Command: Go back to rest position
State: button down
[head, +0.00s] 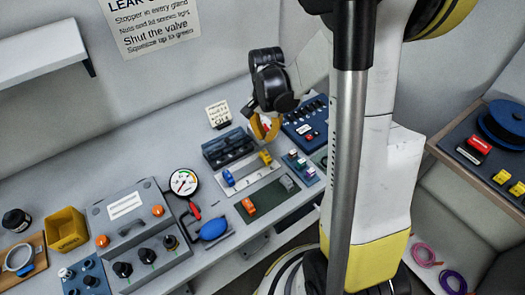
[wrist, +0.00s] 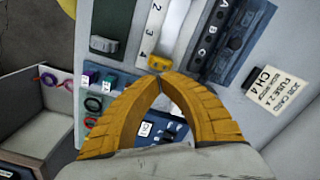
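My gripper (head: 265,128) hangs in the air above the back of the bench in the head view, its yellow fingers pointing down. In the wrist view my gripper (wrist: 160,80) has its two curved yellow fingers brought together at the tips, and I see nothing held between them. The fingertips overlap the view of a white strip with numbers (wrist: 149,34); the bench equipment appears to lie beyond them, apart from the fingers. My arm is partly hidden by a grey pole in the head view.
The bench holds a grey control box (head: 128,225), a pressure gauge (head: 184,182), a blue bulb (head: 214,228), a yellow bin (head: 66,229) and a card (head: 218,114). A side shelf (head: 450,150) with a blue spool (head: 505,122) stands at right. Air above the front bench is clear.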

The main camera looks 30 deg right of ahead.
jog(key=s+a+r+n+t, duration=0.7)
jog(key=s+a+r+n, duration=0.4)
jog(key=a+r, duration=0.2)
notch_tip(320, 180, up, 3)
jog(key=shift+a+f+n, duration=0.1)
jog(key=shift+a+n, duration=0.15)
jog(key=shift+n, duration=0.05)
jog(key=shift+w, duration=0.1)
dwell(0.4)
